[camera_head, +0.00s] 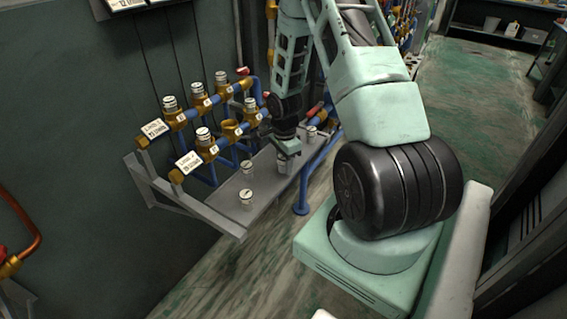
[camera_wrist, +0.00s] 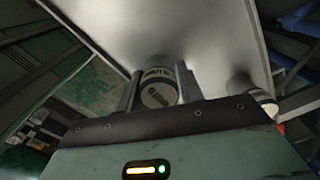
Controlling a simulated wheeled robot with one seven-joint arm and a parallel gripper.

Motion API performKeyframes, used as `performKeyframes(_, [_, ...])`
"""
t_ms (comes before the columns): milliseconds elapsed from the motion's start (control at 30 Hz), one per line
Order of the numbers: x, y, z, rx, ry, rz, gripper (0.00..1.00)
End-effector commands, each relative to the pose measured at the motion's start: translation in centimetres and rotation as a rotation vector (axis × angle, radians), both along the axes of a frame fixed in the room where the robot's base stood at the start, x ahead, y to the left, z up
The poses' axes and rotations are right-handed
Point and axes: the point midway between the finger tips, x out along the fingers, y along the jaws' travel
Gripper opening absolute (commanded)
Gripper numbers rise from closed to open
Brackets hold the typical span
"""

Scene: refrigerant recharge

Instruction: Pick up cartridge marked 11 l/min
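In the wrist view a white cartridge (camera_wrist: 158,92) with dark markings stands between the two fingers of my gripper (camera_wrist: 160,88). Its print is upside down and too blurred to read surely. The fingers flank it closely; whether they press on it is unclear. In the head view my gripper (camera_head: 288,148) points down over the shelf (camera_head: 222,199), with a white cartridge (camera_head: 282,165) just below it. Two more white cartridges, one farther left (camera_head: 246,168) and one nearer the front edge (camera_head: 246,197), stand upright on the shelf. Their labels are too small to read.
A row of brass valves (camera_head: 201,93) on blue pipes, several with white cartridges fitted, runs beside the shelf. Another white cartridge (camera_wrist: 262,104) is close to the right finger in the wrist view. Blue pipes (camera_head: 302,205) stand at the shelf's right side. The floor (camera_head: 225,270) in front is clear.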

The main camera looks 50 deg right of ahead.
Motion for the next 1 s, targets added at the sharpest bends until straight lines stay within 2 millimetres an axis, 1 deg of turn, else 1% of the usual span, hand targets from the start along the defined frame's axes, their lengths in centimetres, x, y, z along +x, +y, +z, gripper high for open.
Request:
performKeyframes(33, [0.0, 0.0, 0.0, 0.000, 0.000, 0.000, 0.22])
performKeyframes(67, [0.0, 0.0, 0.0, 0.000, 0.000, 0.000, 0.14])
performKeyframes(100, [0.0, 0.0, 0.0, 0.000, 0.000, 0.000, 0.08])
performKeyframes(367, [0.0, 0.0, 0.1, 0.000, 0.000, 0.000, 0.08])
performKeyframes(467, [0.0, 0.0, 0.4, -0.001, -0.001, 0.000, 0.08])
performKeyframes(567, [0.1, -0.1, 1.1, -0.002, -0.002, -0.001, 0.08])
performKeyframes(667, [0.1, -0.1, 2.4, -0.003, -0.004, -0.001, 0.08])
performKeyframes(900, [0.1, -0.1, 6.9, -0.004, -0.005, -0.001, 0.08])
performKeyframes(1000, [0.1, -0.1, 8.4, -0.002, -0.003, -0.001, 0.08])
